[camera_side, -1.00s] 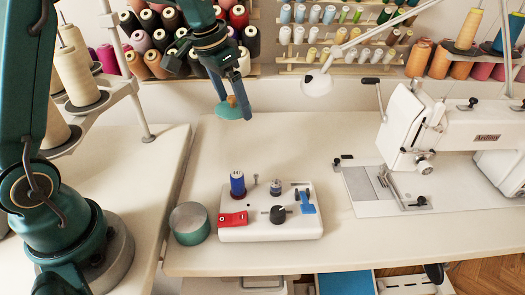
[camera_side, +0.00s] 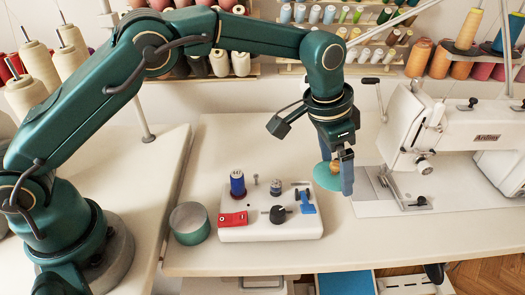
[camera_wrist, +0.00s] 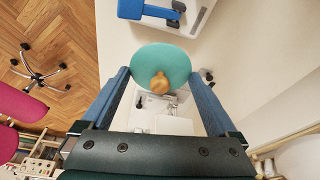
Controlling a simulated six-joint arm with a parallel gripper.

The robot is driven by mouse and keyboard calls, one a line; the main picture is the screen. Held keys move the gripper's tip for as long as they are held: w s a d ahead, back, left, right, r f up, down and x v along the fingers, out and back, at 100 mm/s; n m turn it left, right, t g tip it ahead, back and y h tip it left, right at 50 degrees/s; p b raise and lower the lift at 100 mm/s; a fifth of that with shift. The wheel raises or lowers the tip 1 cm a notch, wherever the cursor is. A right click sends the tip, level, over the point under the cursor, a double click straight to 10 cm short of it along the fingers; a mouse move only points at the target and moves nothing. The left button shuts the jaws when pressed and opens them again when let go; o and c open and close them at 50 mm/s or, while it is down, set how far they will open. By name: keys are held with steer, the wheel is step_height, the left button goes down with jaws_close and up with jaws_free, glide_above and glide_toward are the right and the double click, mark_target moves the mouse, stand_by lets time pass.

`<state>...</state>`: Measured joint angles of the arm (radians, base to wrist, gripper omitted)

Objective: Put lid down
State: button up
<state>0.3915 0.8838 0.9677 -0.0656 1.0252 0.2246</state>
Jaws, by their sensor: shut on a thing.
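The lid (camera_side: 323,176) is a teal-green disc with a small wooden knob (camera_wrist: 159,84). My gripper (camera_side: 343,178) is shut on the lid and holds it in the air, above the table just right of the white block. In the wrist view the lid (camera_wrist: 160,60) sits between my two blue fingers, with its knob side toward the camera.
A white block (camera_side: 250,234) carries a blue spool (camera_side: 237,183), a red piece (camera_side: 233,219), a black knob (camera_side: 278,214) and a blue lever. A sewing machine (camera_side: 465,140) stands at right. Thread racks line the wall. The table (camera_side: 230,140) behind the block is clear.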

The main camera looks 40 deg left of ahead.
steer(key=d+f, duration=0.1)
steer(key=d, duration=0.1)
steer(key=shift+d+f, duration=0.35)
steer(key=shift+f, duration=2)
